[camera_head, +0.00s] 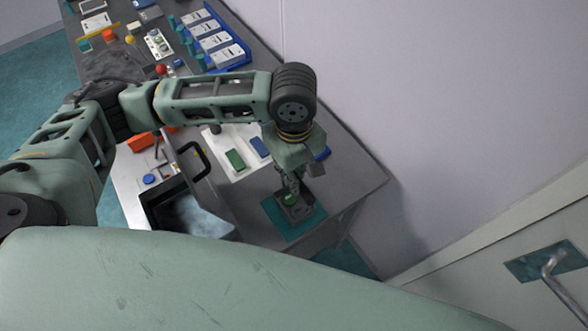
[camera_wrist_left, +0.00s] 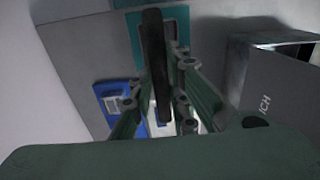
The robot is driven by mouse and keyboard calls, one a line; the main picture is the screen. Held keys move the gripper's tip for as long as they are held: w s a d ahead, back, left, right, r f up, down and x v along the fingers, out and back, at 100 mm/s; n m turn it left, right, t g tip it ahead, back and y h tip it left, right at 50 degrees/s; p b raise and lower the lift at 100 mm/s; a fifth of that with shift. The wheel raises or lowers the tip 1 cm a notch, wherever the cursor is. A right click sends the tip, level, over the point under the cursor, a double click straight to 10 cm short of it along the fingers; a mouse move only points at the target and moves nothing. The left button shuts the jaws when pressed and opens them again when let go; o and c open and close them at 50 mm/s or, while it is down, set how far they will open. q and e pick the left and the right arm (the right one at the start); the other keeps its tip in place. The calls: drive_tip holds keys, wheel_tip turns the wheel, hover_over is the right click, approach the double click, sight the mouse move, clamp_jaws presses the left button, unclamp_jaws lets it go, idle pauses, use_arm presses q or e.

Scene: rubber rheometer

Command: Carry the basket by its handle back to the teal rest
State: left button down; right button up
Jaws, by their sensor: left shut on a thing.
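The teal rest (camera_head: 290,232) is a flat square pad near the right front corner of the grey bench; part of it also shows in the left wrist view (camera_wrist_left: 134,32). The small dark basket (camera_head: 298,212) is over the pad, with something green in it. I cannot tell whether it touches the pad. My left gripper (camera_head: 294,187) points down at the basket from above. In the left wrist view its fingers are shut on the dark bar of the basket handle (camera_wrist_left: 155,65), which hides part of the basket. My right gripper is not in view.
Left of the basket stands a grey box with an open chamber (camera_head: 190,212) and a black-handled lid (camera_head: 196,160). A white tray (camera_head: 236,140) holds a green and a blue block. Blue bins (camera_head: 215,40) stand farther back. A wall and door (camera_head: 545,262) are at the right.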

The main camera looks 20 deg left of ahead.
use_arm(q)
drive_tip(key=shift+f, duration=0.45)
idle(0.4)
drive_tip(key=c, duration=1.6)
unclamp_jaws()
wheel_tip(320, 180, up, 12)
drive_tip(key=shift+f, duration=0.1)
